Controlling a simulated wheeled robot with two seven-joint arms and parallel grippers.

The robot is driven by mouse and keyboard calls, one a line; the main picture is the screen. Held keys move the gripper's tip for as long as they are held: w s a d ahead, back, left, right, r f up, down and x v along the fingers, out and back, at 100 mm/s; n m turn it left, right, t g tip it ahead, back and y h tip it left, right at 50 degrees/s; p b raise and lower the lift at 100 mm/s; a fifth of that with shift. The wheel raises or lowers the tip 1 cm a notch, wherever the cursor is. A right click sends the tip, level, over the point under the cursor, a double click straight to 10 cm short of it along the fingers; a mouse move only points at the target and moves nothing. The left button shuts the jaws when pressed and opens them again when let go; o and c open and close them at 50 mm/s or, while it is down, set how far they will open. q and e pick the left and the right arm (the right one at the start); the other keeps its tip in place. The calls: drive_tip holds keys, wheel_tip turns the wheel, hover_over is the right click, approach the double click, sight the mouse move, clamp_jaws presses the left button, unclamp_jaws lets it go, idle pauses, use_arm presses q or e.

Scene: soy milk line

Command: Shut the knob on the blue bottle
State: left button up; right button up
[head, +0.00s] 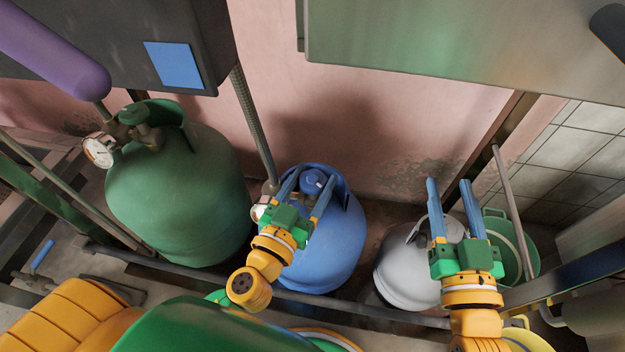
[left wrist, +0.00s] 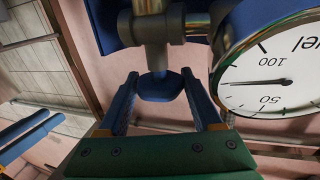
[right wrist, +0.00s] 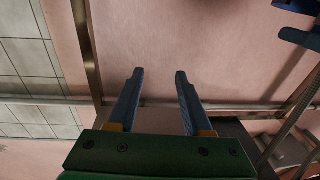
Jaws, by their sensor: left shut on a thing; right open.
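The blue bottle (head: 335,250) stands upright against the pink wall in the head view. Its blue knob (head: 313,179) sits at the top inside the collar and also shows in the left wrist view (left wrist: 160,88). My left gripper (head: 309,184) reaches over the bottle, and its two fingers are on either side of the knob, shut on it. In the left wrist view a metal valve stem joins the knob, and a round gauge (left wrist: 270,75) is beside it. My right gripper (head: 448,184) is open and empty above the white bottle; its fingers stand apart in the right wrist view (right wrist: 158,75).
A large green bottle (head: 180,200) with its own gauge (head: 98,152) stands at the left. A white bottle (head: 400,270) and a green bucket (head: 515,255) are at the right. A hose (head: 252,125) runs down behind the blue bottle. Metal boxes overhang the bottles.

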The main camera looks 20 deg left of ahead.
use_arm(q)
drive_tip(key=shift+h, duration=0.3)
use_arm(e)
drive_tip(key=shift+r, duration=0.5)
use_arm(q)
drive_tip(key=o, duration=1.4)
drive_tip(key=shift+c, duration=0.2)
